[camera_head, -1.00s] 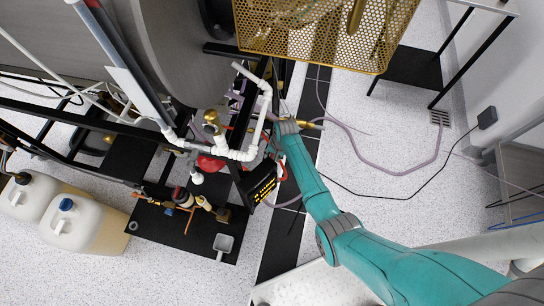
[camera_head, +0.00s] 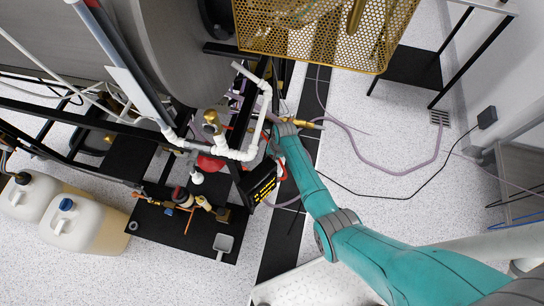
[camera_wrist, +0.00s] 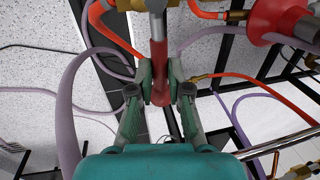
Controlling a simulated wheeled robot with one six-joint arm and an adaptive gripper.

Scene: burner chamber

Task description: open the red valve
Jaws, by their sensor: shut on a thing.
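The red valve handle (camera_wrist: 159,58) shows in the wrist view as a red bar hanging from a grey and brass fitting (camera_wrist: 150,5) at the top. My gripper (camera_wrist: 160,85) is shut on the lower end of this handle, with one finger on each side. In the head view my gripper (camera_head: 281,132) is at the pipework beside the chamber. The red handle cannot be made out there, as my wrist and the pipes cover it.
White pipes (camera_head: 264,110) and a black box with yellow markings (camera_head: 261,187) stand close left of my wrist. A perforated brass-coloured guard (camera_head: 330,40) is above. Purple hoses (camera_wrist: 72,100) and a red body (camera_wrist: 283,18) surround the gripper. Open floor lies right.

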